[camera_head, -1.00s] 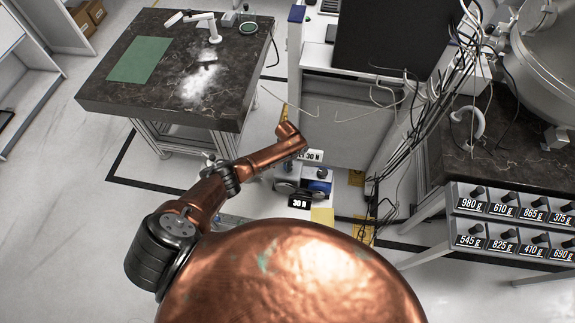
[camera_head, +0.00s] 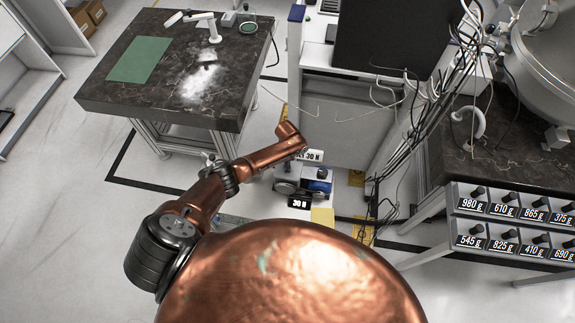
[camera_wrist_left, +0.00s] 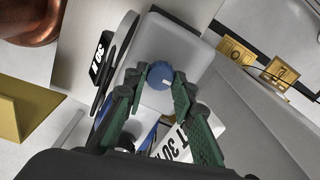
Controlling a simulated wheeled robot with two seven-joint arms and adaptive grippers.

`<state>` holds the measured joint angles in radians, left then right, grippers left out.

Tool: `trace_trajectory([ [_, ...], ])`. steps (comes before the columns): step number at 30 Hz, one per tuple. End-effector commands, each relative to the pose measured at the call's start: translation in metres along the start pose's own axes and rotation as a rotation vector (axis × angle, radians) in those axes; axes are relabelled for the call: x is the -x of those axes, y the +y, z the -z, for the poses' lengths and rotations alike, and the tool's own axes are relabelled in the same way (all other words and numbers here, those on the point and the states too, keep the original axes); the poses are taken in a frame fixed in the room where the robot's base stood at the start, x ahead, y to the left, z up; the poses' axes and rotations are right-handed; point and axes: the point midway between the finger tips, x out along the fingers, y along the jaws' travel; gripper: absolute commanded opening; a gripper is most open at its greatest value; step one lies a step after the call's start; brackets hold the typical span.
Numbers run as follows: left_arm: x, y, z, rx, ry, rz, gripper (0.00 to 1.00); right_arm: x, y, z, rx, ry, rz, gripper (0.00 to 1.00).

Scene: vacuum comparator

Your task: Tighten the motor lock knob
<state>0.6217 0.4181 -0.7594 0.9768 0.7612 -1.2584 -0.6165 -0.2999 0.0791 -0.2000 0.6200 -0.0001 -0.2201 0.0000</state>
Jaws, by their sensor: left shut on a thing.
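The blue round knob (camera_wrist_left: 159,74) shows in the left wrist view against a light grey housing (camera_wrist_left: 178,42). My left gripper (camera_wrist_left: 158,84), with green-padded fingers, is shut on this knob, one finger on each side. The gripper itself is hidden behind the arm there. My right gripper is not in view.
A "30 N" label (camera_head: 299,202) and a yellow block (camera_head: 322,217) are by the motor unit. A grey cabinet (camera_head: 340,115) stands just behind. Loose cables (camera_head: 405,145) hang to the right. A dark marble table (camera_head: 150,97) stands at left.

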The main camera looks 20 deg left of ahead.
Motion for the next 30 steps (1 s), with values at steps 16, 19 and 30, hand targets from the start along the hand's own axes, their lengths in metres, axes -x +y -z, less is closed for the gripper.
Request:
trace_trajectory([
  [16, 0.0, 0.0, 0.0, 0.001, -0.001, 0.0, 0.42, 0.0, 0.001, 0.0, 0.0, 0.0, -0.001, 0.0],
  [19, 0.001, 0.0, 0.0, 0.001, 0.0, 0.001, 0.42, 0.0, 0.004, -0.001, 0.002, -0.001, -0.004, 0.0],
  [30, 0.048, -0.002, 0.0, -0.001, 0.003, 0.004, 0.42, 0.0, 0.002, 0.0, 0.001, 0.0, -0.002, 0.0],
])
